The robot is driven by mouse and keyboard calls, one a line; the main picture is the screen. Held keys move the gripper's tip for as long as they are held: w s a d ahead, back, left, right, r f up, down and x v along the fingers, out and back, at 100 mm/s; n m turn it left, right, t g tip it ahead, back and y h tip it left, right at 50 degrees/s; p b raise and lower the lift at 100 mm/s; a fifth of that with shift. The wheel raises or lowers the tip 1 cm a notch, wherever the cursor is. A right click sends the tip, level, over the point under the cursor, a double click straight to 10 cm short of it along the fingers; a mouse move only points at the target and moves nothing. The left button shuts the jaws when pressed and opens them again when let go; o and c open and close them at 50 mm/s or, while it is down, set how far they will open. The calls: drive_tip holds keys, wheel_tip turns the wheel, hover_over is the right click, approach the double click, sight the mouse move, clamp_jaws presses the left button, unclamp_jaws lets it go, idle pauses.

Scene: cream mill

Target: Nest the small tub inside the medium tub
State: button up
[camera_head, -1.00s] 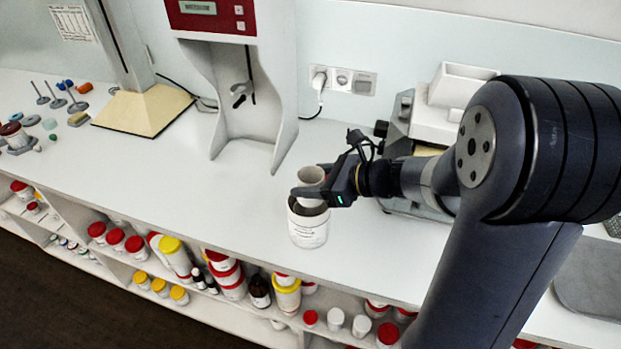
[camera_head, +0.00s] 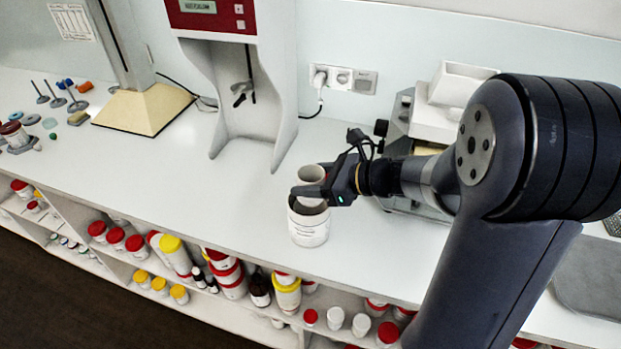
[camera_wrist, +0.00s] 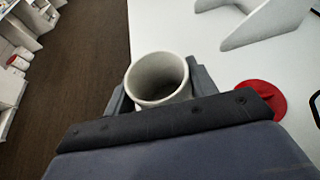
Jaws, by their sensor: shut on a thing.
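The small tub (camera_head: 312,175) is white and open-topped, and my gripper (camera_head: 311,187) is shut on it. In the wrist view the small tub (camera_wrist: 157,78) sits upright between the two fingers, and its inside looks empty. The medium tub (camera_head: 308,226) is a larger white tub with a dark-lettered label, standing on the counter. The small tub is directly over the medium tub's mouth. Its lower part is hidden by the finger and the medium tub's rim, so I cannot tell how deep it sits. In the wrist view the medium tub is hidden.
A red and white machine (camera_head: 240,90) stands behind to the left. A grey and white device (camera_head: 440,110) stands behind my arm. A red lid (camera_wrist: 262,100) shows beside the gripper in the wrist view. The counter (camera_head: 200,185) left of the tubs is clear; its front edge is close.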

drive_tip(key=shift+f+b, duration=1.8)
drive_tip(key=shift+f, duration=0.4)
idle(0.8)
drive_tip(key=o, duration=1)
drive_tip(key=shift+o, duration=0.2)
drive_tip(key=shift+r, duration=0.15)
wheel_tip(320, 180, up, 8)
drive_tip(key=p, duration=0.7)
idle(0.4)
wheel_tip(320, 180, down, 8)
drive_tip(key=b, duration=0.7)
